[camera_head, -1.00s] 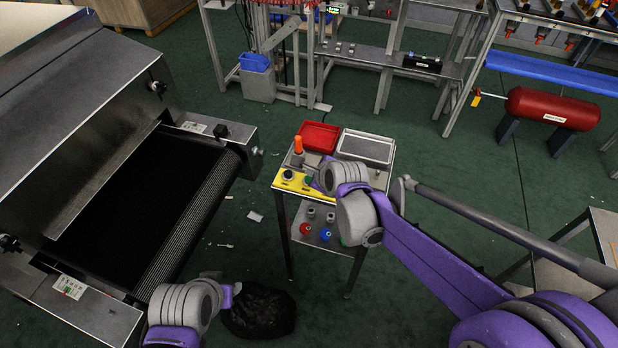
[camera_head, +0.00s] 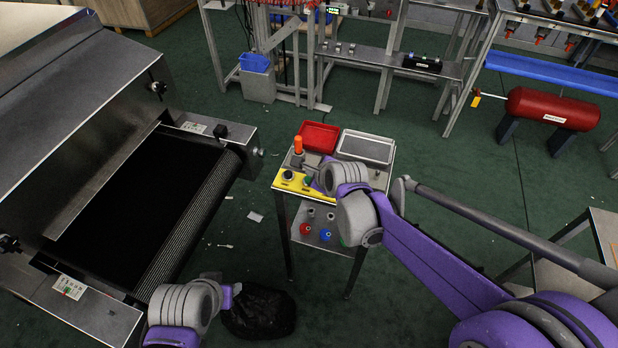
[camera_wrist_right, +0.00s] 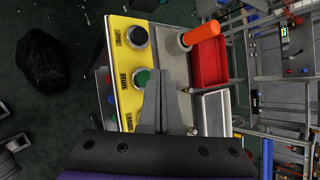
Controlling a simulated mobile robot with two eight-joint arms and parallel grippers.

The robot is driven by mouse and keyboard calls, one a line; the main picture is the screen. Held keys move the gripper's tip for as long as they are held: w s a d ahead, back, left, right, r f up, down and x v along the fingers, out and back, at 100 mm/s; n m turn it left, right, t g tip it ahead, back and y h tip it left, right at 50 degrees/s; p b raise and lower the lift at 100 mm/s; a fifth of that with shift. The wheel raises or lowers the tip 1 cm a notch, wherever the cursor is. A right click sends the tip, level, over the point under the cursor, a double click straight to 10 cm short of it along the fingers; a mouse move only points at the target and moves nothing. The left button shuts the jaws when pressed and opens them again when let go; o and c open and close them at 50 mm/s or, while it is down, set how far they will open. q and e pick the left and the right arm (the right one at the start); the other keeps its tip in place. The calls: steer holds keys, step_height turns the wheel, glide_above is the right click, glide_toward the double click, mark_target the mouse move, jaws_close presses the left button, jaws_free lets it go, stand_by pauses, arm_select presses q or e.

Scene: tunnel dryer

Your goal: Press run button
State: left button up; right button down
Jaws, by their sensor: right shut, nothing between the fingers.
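The yellow control panel (camera_head: 283,186) sits on the front left of a small metal table. It also shows in the right wrist view (camera_wrist_right: 117,60). The green run button (camera_wrist_right: 141,77), beside a RUN label, is partly hidden by my fingers in that view. A black knob (camera_wrist_right: 138,36) is on the same panel. My right gripper (camera_wrist_right: 160,70) is shut and empty, with its fingertips close beside the green button; I cannot tell whether they touch it.
An orange-topped lever (camera_head: 298,145) stands just behind the panel. A red tray (camera_head: 319,136) and a grey tray (camera_head: 366,147) are at the table's back. The dryer's dark conveyor (camera_head: 140,210) is at the left. A black bag (camera_head: 262,312) lies on the floor.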

steer(key=shift+f, duration=0.1)
stand_by(0.5)
steer(key=shift+f+b, duration=0.3)
steer(key=shift+f, duration=0.05)
